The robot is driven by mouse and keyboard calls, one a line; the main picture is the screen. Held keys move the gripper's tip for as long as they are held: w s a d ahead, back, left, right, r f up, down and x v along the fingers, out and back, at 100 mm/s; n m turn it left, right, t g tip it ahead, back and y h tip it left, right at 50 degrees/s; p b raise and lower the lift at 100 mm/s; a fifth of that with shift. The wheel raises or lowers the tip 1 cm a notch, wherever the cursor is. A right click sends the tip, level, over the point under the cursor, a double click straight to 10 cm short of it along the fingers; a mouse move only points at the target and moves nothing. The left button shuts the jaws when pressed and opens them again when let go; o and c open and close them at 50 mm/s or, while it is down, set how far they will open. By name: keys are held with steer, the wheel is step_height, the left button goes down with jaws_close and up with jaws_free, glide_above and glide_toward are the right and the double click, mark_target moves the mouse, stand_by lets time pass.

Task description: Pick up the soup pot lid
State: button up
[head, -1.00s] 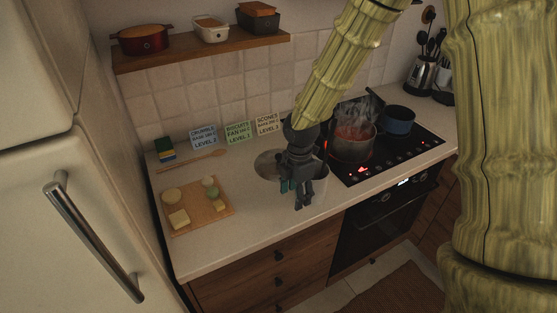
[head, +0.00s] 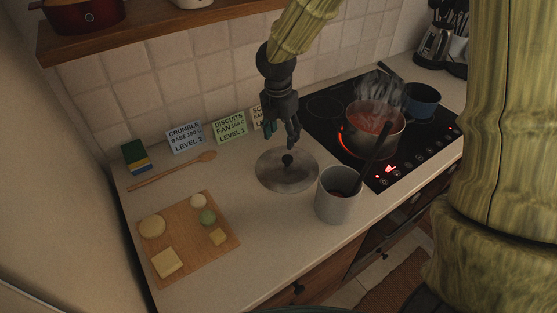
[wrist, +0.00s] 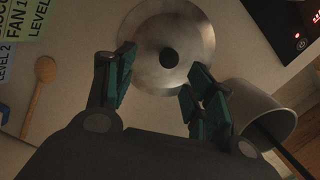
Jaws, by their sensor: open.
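The soup pot lid (head: 268,172) is a round metal disc with a black knob (head: 287,160), lying flat on the counter left of the hob. It also shows in the wrist view (wrist: 193,62), with its knob (wrist: 169,57) just beyond the fingertips and roughly between them. My gripper (head: 283,140) is above the back part of the lid, pointing down. In the wrist view my gripper (wrist: 156,88) is open and empty, its teal-padded fingers on either side of the knob's line. The soup pot (head: 374,128) steams on the hob with red contents.
A grey crock (head: 338,205) with a dark utensil stands close to the lid's right front. A cutting board (head: 187,252) with food pieces, a wooden spoon (head: 171,171), a sponge stack (head: 136,158) and recipe cards (head: 230,127) are left. A blue pot (head: 421,99) sits on the hob (head: 322,108).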

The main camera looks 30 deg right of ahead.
mark_target(288, 158)
steer(key=shift+s+f, duration=0.35)
steer(key=shift+s+d+f+p, duration=0.2)
steer(key=shift+s+f, duration=0.25)
steer(key=shift+s, duration=0.1)
steer(key=shift+s+d+f+p, duration=0.15)
steer(key=shift+s+f, duration=0.25)
steer(key=shift+s, duration=0.1)
steer(key=w+f, duration=0.2)
steer(key=shift+w+f, duration=0.2)
steer(key=shift+f, duration=0.1)
steer(key=shift+s+d+f+p, duration=0.2)
steer(key=shift+s+f+p, duration=0.25)
steer(key=shift+s+p, duration=0.25)
steer(key=f, duration=0.3)
steer(key=shift+w+d, duration=0.15)
steer(key=shift+w, duration=0.25)
steer(key=shift+s+f, duration=0.25)
steer(key=shift+f, duration=0.05)
steer(key=shift+w+f, duration=0.1)
steer(key=shift+w, duration=0.05)
jaws_close()
